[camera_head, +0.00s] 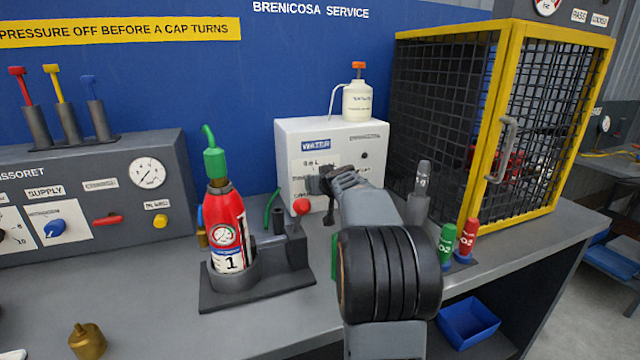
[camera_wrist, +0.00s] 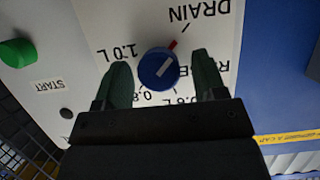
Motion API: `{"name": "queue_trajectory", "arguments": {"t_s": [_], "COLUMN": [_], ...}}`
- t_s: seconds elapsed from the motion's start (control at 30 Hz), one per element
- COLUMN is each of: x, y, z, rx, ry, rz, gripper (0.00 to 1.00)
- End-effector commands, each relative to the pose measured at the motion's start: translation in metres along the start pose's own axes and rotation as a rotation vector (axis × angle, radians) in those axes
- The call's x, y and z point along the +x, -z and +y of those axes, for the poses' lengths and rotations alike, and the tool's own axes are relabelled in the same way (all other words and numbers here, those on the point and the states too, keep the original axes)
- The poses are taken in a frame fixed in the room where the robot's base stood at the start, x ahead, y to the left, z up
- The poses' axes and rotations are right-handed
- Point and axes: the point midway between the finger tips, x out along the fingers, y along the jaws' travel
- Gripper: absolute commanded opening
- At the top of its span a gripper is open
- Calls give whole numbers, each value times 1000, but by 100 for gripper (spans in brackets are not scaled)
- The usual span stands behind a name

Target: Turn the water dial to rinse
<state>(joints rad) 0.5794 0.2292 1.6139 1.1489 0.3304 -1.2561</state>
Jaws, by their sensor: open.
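The white water box (camera_head: 355,128) stands on the bench against the blue wall, a "WATER" label on its front. In the wrist view its panel (camera_wrist: 100,25) is upside down and shows DRAIN, a partly covered label beginning with R, and litre marks. The blue water dial (camera_wrist: 158,70) has a white line slanting up and right, in line with a red mark towards DRAIN. My gripper (camera_wrist: 163,80) is open with one dark green finger on each side of the dial; contact cannot be told. In the head view my gripper (camera_head: 328,182) hides the dial.
A green START button (camera_wrist: 17,52) is on the panel. A white bottle (camera_head: 357,101) stands on the box. A yellow-framed mesh cage (camera_head: 510,125) is to the right. A red extinguisher (camera_head: 225,212) sits in a stand at left. Small green (camera_head: 446,243) and red cylinders (camera_head: 468,236) stand near my arm.

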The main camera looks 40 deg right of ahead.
Motion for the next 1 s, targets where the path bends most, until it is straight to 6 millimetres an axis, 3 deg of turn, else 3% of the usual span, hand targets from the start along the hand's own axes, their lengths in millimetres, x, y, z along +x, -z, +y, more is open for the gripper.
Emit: {"name": "queue_trajectory", "arguments": {"t_s": [0.13,0.63,1.0], "x": [0,0,1], "y": [0,0,-3], "z": [0,0,2], "rx": [0,0,75], "ry": [0,0,30], "rz": [0,0,0], "gripper": [64,16,15]}}
